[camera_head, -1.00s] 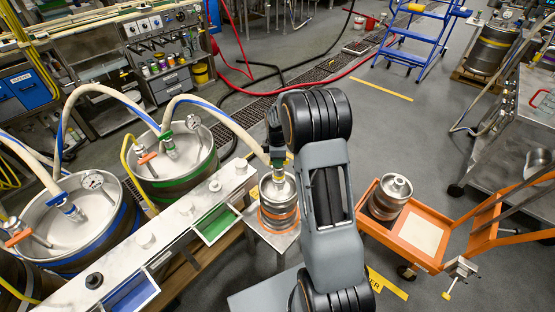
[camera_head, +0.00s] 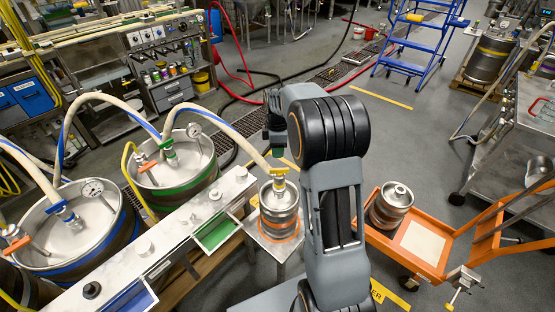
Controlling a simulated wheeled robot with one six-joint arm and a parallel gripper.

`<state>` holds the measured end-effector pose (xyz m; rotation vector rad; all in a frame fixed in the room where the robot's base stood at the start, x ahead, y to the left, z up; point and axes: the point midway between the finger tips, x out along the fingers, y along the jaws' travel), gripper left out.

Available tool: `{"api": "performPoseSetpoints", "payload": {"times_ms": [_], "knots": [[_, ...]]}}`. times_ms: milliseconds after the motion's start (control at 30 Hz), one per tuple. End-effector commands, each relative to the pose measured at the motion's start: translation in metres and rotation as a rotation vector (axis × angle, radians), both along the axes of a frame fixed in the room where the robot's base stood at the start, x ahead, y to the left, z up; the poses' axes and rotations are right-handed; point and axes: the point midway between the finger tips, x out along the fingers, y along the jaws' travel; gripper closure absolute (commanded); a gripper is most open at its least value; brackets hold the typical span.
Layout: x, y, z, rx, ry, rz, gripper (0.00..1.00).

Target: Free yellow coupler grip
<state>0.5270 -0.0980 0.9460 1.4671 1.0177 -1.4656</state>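The yellow coupler (camera_head: 279,176) sits upright on top of a small steel keg (camera_head: 279,202) with an orange band. A pale hose (camera_head: 228,130) with a blue line arches over from the left and ends at the coupler. My gripper (camera_head: 276,150) is at the wrist end of my arm, above and slightly behind the coupler in the picture. A gap seems to show between it and the coupler. Its fingers are small and dark, with a green patch near them, so I cannot tell whether they are open or shut.
The small keg stands on a metal stand (camera_head: 262,233). Larger kegs with green (camera_head: 180,165) and blue (camera_head: 75,225) bands and a white-topped rail (camera_head: 160,238) crowd the left. An orange cart (camera_head: 445,262) carries another small keg (camera_head: 391,205) at right.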

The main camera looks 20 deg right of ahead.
Motion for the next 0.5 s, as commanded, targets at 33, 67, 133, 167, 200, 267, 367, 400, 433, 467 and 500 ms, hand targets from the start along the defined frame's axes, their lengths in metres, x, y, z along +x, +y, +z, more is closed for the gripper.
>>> {"api": "performPoseSetpoints", "payload": {"times_ms": [33,67,133,167,200,267,367,400,433,467,500], "knots": [[0.000,0.000,0.009,-0.001,-0.003,0.000,0.63],[0.000,0.000,0.013,-0.001,-0.003,0.000,0.63],[0.000,0.000,0.022,-0.001,-0.003,0.000,0.63],[0.000,0.000,0.025,-0.001,-0.002,0.000,0.63],[0.000,0.000,0.029,0.000,-0.001,0.000,0.63],[0.000,0.000,0.034,-0.001,-0.002,0.000,0.63],[0.000,0.000,0.038,0.000,0.000,0.000,0.63],[0.000,0.000,0.039,0.000,0.000,0.000,0.63],[0.000,0.000,0.040,0.000,0.000,0.000,0.63],[0.000,0.000,0.040,0.000,0.000,0.000,0.63],[0.000,0.000,0.040,0.000,0.000,0.000,0.63]]}}
